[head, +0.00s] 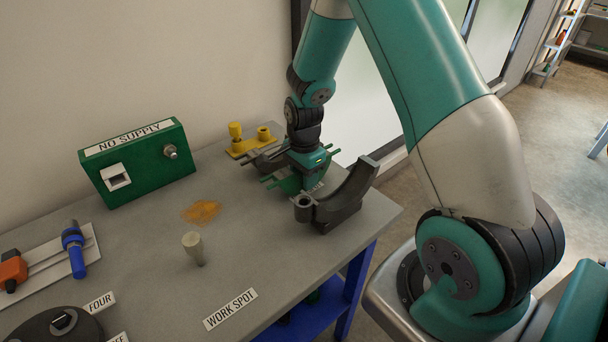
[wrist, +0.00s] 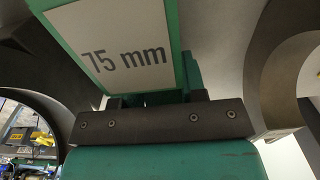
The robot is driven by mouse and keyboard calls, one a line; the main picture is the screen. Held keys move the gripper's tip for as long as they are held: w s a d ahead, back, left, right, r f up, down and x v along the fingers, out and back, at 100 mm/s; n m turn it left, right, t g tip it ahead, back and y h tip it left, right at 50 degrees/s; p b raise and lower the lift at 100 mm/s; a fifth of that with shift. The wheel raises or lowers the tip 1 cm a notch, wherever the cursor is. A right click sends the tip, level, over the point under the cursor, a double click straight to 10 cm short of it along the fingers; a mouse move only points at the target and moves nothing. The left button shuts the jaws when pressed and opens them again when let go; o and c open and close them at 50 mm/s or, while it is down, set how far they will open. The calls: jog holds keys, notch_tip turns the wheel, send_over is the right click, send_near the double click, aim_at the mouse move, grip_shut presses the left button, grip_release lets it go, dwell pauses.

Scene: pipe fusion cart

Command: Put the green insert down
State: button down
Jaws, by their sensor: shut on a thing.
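The green insert (head: 287,181) is at the far right part of the bench, below my gripper. In the wrist view the green insert (wrist: 125,45) fills the upper middle and carries a white "75 mm" label. My gripper (head: 308,168) points down and is shut on it; its dark jaw bar (wrist: 160,122) crosses the wrist view. A dark grey curved clamp piece (head: 342,203) stands just in front and right of the insert. Another grey piece shows partly behind it. I cannot tell whether the insert touches either piece or the bench; its underside is hidden.
A yellow holder (head: 250,146) with posts stands behind my gripper. A green "NO SUPPLY" box (head: 138,163) is at the back left. A grey peg (head: 193,248) stands mid-bench near an orange stain (head: 201,212). The bench (head: 255,250) is clear around the "WORK SPOT" label (head: 231,309).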

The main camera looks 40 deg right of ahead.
jog(key=shift+f, duration=0.15)
jog(key=c, duration=0.7)
grip_release()
notch_tip(320, 180, up, 11)
jog(key=b, duration=0.1)
jog(key=s+a+r+n+y, duration=0.1)
jog(key=s+a+r+n, duration=0.35)
jog(key=a+n, duration=0.2)
jog(key=s+a+r+n+y, duration=0.1)
jog(key=s+a+r+n, duration=0.4)
jog(key=a, duration=0.3)
jog(key=s+a+n, duration=0.2)
jog(key=s+n, duration=0.2)
jog(key=s+a+r+n+y, duration=0.1)
jog(key=s+a+n, duration=0.2)
jog(key=s+n, duration=0.1)
jog(key=s+a+r+n+y, duration=0.1)
jog(key=s+a+n, duration=0.1)
jog(key=s+n, duration=0.2)
jog(key=shift+s+a+n, duration=0.15)
jog(key=shift+s+n, duration=0.25)
jog(key=shift+n, duration=0.25)
